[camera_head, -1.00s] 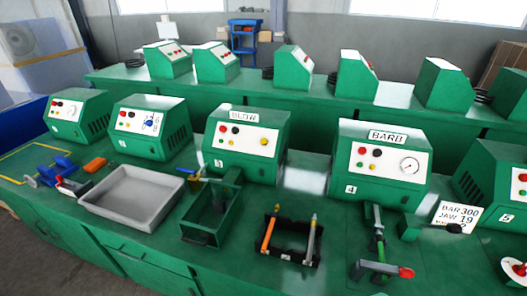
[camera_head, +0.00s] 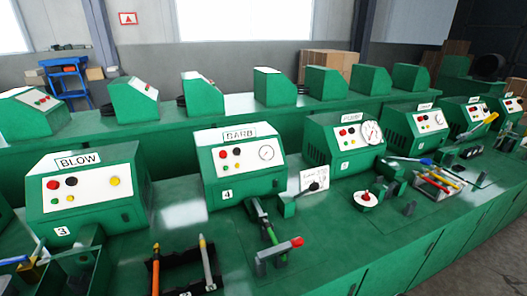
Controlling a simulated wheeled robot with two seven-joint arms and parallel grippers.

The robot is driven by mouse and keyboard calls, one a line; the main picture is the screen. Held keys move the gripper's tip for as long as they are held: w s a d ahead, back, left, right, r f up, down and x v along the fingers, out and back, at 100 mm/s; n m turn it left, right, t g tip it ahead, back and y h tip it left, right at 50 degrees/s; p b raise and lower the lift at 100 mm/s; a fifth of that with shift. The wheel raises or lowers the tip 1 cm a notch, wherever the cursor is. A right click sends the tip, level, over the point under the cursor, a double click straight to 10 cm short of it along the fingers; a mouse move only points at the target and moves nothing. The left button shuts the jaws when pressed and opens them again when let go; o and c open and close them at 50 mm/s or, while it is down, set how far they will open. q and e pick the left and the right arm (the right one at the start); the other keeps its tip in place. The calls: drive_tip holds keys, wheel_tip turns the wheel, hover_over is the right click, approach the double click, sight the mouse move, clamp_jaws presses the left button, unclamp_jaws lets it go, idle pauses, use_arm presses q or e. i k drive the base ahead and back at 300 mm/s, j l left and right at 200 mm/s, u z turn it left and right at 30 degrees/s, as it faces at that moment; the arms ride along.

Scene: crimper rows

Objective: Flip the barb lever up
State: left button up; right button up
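The BARB machine (camera_head: 238,165) is a green box with a dial, red and black buttons and the number 4. In front of it a clamp-like fixture (camera_head: 264,228) stands on the bench, with a grey lever arm ending in a red grip (camera_head: 297,242). The lever arm lies low, close to level, pointing right. To its right a small green block (camera_head: 287,207) carries a short arm with a black knob (camera_head: 314,186), in front of a white card. The frames do not show which of the two is the barb lever. Neither gripper is in view.
A black holder (camera_head: 185,277) with an orange and a grey tool stands left of the fixture. The BLOW machine (camera_head: 84,192) is further left. A white disc with a red knob (camera_head: 366,198) lies to the right.

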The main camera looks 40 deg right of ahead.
sight(314, 187)
drive_tip(key=l+z, duration=0.1)
drive_tip(key=z, duration=0.3)
drive_tip(key=i+l+z, duration=0.1)
drive_tip(key=z, duration=0.3)
drive_tip(key=i+z, duration=0.15)
drive_tip(key=z, duration=0.3)
drive_tip(key=i+l+z, duration=0.1)
drive_tip(key=z, duration=0.3)
drive_tip(key=i, duration=0.1)
drive_tip(key=j+u, duration=0.1)
drive_tip(key=u, duration=0.2)
